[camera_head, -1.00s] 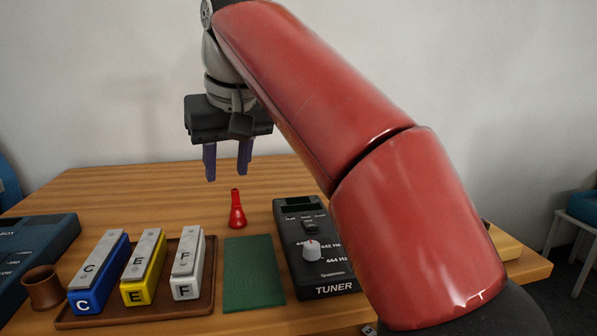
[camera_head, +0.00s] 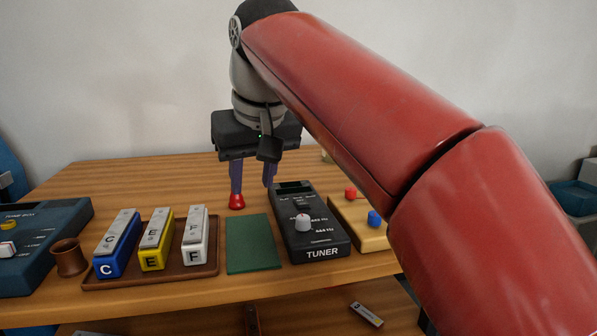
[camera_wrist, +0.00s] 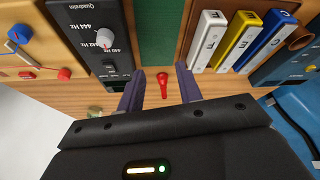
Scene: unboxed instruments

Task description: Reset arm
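My gripper (camera_head: 252,189) hangs fingers-down above the back of the wooden table. Its two purple fingers are apart with nothing between them. In the wrist view my gripper (camera_wrist: 159,72) is also open and empty. A small red cone-shaped piece (camera_head: 237,202) stands on the table; the left finger overlaps its top in the head view. In the wrist view the red piece (camera_wrist: 162,83) shows in the gap between the fingers, apart from both. My red arm reaches across the right of the head view and hides part of the table.
A brown tray (camera_head: 210,272) holds blue, yellow and white lettered bars. A green mat (camera_head: 252,245), black tuner (camera_head: 318,240) and yellow box with knobs (camera_head: 368,240) stand to its right. A brown cup (camera_head: 69,258) and dark blue device (camera_head: 40,265) are left. A small item (camera_head: 367,314) lies below.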

